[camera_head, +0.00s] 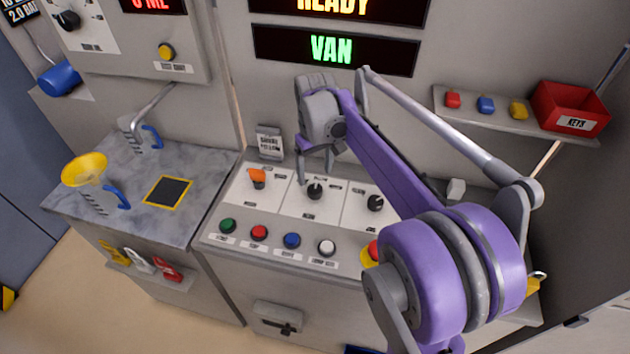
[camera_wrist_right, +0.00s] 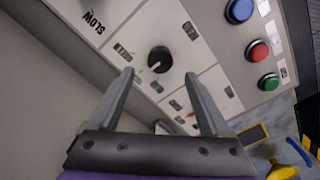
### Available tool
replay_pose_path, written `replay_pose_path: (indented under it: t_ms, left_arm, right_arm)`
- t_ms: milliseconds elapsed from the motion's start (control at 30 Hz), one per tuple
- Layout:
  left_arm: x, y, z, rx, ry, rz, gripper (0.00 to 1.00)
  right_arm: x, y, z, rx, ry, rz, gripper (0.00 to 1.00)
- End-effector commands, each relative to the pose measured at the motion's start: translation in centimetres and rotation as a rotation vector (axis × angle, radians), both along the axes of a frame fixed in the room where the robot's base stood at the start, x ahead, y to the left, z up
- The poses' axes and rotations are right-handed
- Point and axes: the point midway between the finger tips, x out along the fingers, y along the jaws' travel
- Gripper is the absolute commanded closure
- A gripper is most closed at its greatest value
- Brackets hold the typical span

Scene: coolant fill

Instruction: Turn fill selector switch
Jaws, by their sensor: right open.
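The control panel (camera_head: 300,225) has a black rotary knob (camera_head: 315,190) in its middle section, with a pale pointer mark. The same knob shows in the right wrist view (camera_wrist_right: 159,59). I take it for the fill selector switch, but its label is too small to read. My right gripper (camera_head: 316,168) is above this knob, fingers pointing down. In the right wrist view its open fingers (camera_wrist_right: 158,76) are spread to either side of the knob, with nothing between them. I cannot tell how close the fingertips are to the panel. My left gripper is not in view.
An orange switch (camera_head: 257,177) is left of the knob and another black knob (camera_head: 375,203) right of it. Several coloured buttons (camera_head: 292,240) line the front. A shelf with a red keys box (camera_head: 572,108) is at right. A yellow funnel (camera_head: 85,168) stands on the left counter.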

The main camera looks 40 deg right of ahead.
Motion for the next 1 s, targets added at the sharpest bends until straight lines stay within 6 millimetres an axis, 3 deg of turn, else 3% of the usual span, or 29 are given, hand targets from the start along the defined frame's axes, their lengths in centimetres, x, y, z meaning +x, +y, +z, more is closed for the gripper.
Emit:
replay_pose_path:
  t_ms: [100,300,1000]
  left_arm:
    - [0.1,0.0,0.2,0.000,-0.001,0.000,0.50]
    - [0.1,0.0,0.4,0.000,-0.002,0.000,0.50]
    - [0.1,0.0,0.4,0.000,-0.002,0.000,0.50]
  right_arm:
    - [0.0,0.0,2.3,0.000,0.000,0.000,0.19]
    - [0.0,0.0,4.4,0.000,0.000,0.000,0.19]
    - [0.0,0.0,4.7,0.000,0.000,0.000,0.19]
